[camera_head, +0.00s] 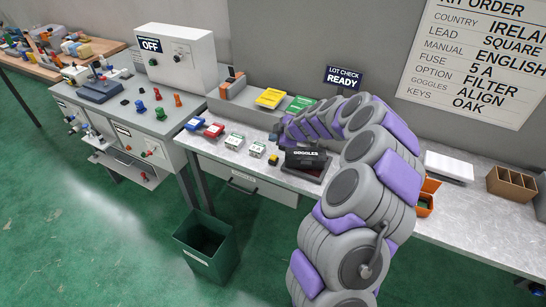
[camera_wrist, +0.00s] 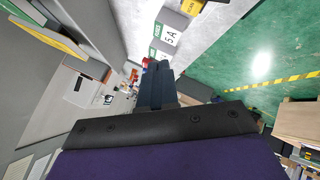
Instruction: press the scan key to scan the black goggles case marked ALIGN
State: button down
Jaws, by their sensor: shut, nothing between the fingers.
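The black goggles case (camera_head: 305,155), lettered GOGGLES, sits on the bench on a dark low base; ALIGN cannot be read on it. A small dark block with a yellow top (camera_head: 273,159) stands just left of the case. In the wrist view a yellow key lettered SCAN (camera_wrist: 190,6) shows at the top edge, partly cut off. My gripper (camera_wrist: 153,68) is shut and empty, with the key off to the side of its fingertips. In the head view my gripper (camera_head: 276,136) is small and dark, behind the case and the key; the arm covers the bench right of the case.
White fuse boxes (camera_head: 257,149) stand left of the key, one marked 5 A in the wrist view (camera_wrist: 168,38). Red and blue items (camera_head: 213,130) lie farther left. A LOT CHECK sign (camera_head: 342,78) reads READY. A green bin (camera_head: 207,245) stands on the floor.

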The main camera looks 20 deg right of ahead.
jog(key=b, duration=0.2)
send_over(275, 158)
notch_tip(275, 158, down, 5)
jog(key=shift+d+r, duration=0.1)
jog(key=shift+a+f+b, duration=0.2)
jog(key=shift+f+b, duration=0.35)
jog(key=shift+f, duration=0.05)
jog(key=shift+d, duration=0.25)
jog(key=shift+a, duration=0.15)
jog(key=shift+f+b, duration=0.4)
jog(key=shift+b, duration=0.6)
dwell(1.0)
jog(key=shift+f+b, duration=0.5)
jog(key=shift+b, duration=0.1)
dwell(0.5)
jog(key=shift+r, duration=0.95)
